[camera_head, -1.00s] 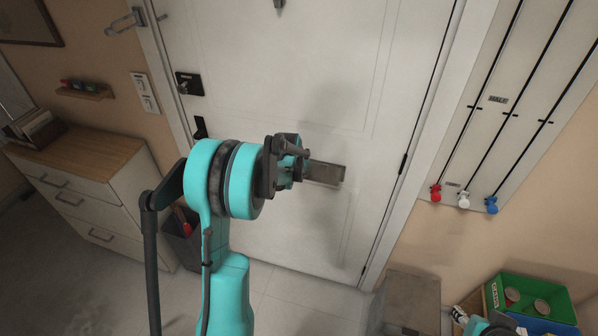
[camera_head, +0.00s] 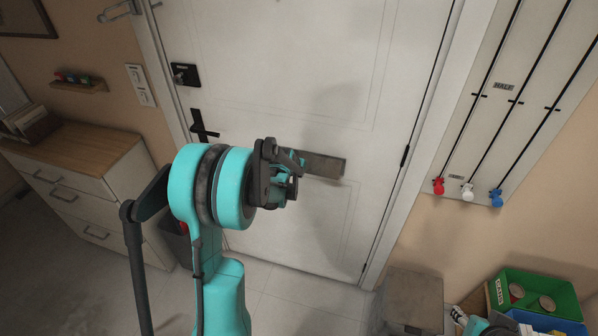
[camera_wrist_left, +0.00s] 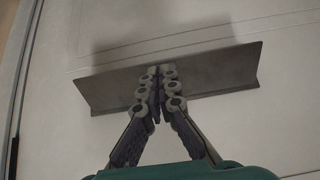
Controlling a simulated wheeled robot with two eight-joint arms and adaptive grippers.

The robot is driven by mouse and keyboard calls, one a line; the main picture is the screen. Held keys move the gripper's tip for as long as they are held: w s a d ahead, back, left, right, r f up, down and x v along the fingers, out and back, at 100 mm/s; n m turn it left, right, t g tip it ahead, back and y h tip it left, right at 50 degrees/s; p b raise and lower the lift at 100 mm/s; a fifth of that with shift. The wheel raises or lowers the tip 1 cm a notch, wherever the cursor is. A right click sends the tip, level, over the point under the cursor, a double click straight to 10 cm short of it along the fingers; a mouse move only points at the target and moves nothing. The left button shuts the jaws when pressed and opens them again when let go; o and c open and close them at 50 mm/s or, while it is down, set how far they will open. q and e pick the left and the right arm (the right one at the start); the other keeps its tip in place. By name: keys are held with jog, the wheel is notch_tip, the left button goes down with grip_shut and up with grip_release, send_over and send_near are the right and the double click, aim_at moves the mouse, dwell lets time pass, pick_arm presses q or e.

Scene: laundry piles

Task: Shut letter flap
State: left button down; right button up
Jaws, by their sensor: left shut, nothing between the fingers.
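The letter flap (camera_head: 325,166) is a grey metal plate low on the white door (camera_head: 300,100). In the left wrist view the flap (camera_wrist_left: 215,70) stands out from the door at an angle, with a shadow behind it. My left gripper (camera_head: 290,172) is in front of the flap's left part in the head view, its fingers partly hidden by my wrist. In the left wrist view my left gripper (camera_wrist_left: 155,80) is shut and empty, its tips over the middle of the flap; contact cannot be told. My right gripper (camera_head: 478,325) shows only as a teal part at the bottom edge.
A black door handle (camera_head: 203,126) and lock (camera_head: 184,74) are on the door's left. A drawer cabinet (camera_head: 80,190) stands left. A wall panel with coloured knobs (camera_head: 468,192) hangs right. A grey box (camera_head: 412,295) and a green bin (camera_head: 535,293) are at the lower right.

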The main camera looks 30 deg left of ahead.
pick_arm(q)
notch_tip(320, 180, down, 7)
jog(key=w+t+y+b, duration=0.1)
jog(key=w+t+b, duration=0.1)
jog(key=b, duration=0.8)
jog(key=shift+w+a+r+t, duration=0.2)
jog(key=shift+w+a+t, duration=0.15)
jog(key=shift+t, duration=0.45)
jog(key=shift+w, duration=0.1)
